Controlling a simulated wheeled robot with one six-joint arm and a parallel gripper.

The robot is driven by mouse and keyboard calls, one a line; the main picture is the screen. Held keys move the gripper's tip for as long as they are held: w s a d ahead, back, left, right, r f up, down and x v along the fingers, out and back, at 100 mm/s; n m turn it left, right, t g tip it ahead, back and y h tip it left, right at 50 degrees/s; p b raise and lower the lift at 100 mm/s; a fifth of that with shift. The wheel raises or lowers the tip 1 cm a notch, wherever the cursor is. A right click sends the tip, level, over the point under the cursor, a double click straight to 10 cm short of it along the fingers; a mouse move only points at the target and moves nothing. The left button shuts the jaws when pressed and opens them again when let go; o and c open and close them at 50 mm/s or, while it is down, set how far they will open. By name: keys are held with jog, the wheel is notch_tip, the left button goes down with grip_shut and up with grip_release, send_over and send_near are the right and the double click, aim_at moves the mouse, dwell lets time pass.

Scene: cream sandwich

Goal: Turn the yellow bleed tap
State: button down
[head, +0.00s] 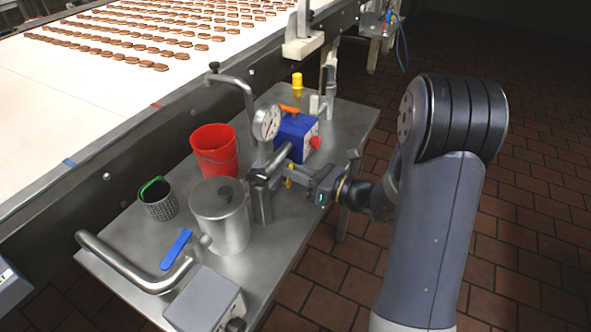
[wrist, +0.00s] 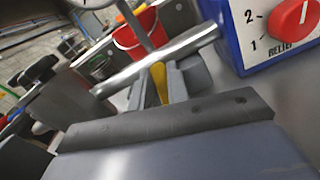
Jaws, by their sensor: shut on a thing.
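The yellow bleed tap (wrist: 159,82) stands between the two grey fingers of my gripper (wrist: 163,88) in the wrist view, just below a shiny metal pipe (wrist: 160,60). The fingers are shut on it. In the head view my gripper (head: 297,177) reaches in from the right, beside the metal filter housing and pipe (head: 262,190) on the steel cart. Only small yellow bits of the tap (head: 288,182) show there. Most of the tap's body is hidden by the fingers and gripper.
A blue box (head: 292,140) with a red knob stands right behind the gripper. A pressure gauge (head: 267,122), red bucket (head: 214,150) and steel jug (head: 221,218) crowd the steel cart (head: 130,235). A conveyor (head: 60,110) with biscuits runs along the left. The tiled floor at right is clear.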

jog(key=shift+w+d+r+m+p, duration=0.1)
jog(key=shift+w+m+p, duration=0.05)
jog(key=shift+m+p, duration=0.35)
jog(key=shift+w+d+m+p, duration=0.1)
jog(key=shift+m+p, duration=0.3)
jog(key=shift+m, duration=0.1)
jog(key=shift+w+d+f+m+p, duration=0.1)
jog(key=shift+w+f+m+p, duration=0.2)
jog(key=shift+m, duration=0.5)
jog(key=shift+s, duration=0.1)
jog(key=c, duration=1.4)
grip_release()
jog(key=shift+o, duration=0.2)
jog(key=shift+d, duration=0.1)
jog(key=v, duration=1)
jog(key=shift+s+d, duration=0.2)
jog(key=shift+s, duration=0.05)
jog(key=shift+f, duration=0.1)
